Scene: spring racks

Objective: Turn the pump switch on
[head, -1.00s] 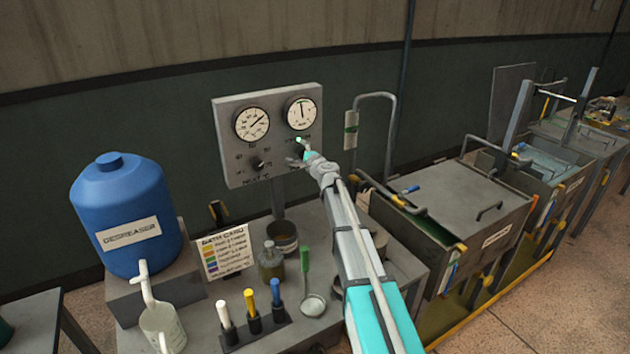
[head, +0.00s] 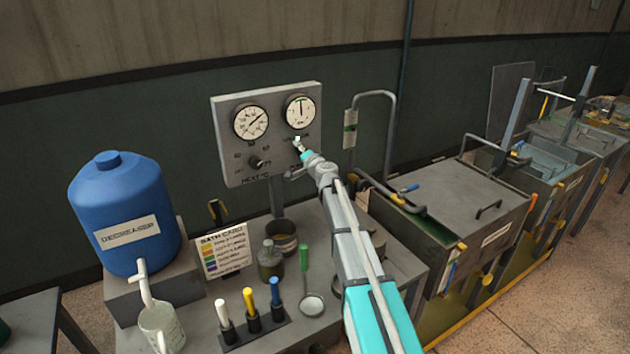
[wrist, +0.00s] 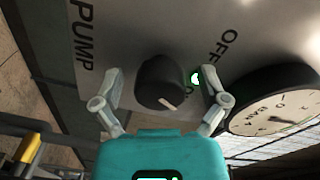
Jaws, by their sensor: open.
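The pump switch is a black round knob (wrist: 160,84) on a grey panel, with the word PUMP to its left in the wrist view. Its white pointer line aims to the lower right, away from the OFF mark (wrist: 222,45); another mark near it is partly hidden. A small glowing lamp (wrist: 196,79) sits beside the right finger. My gripper (wrist: 161,76) is open, with one finger on each side of the knob and a visible gap at the left. In the head view my gripper (head: 298,158) is at the panel's lower right and hides the knob.
The panel (head: 228,160) has two round gauges and a heat knob (head: 257,163) left of my gripper. Below, the bench holds a blue degreaser drum (head: 122,215), a bath card (head: 224,252), jars and a ladle. Tanks (head: 480,200) stand to the right.

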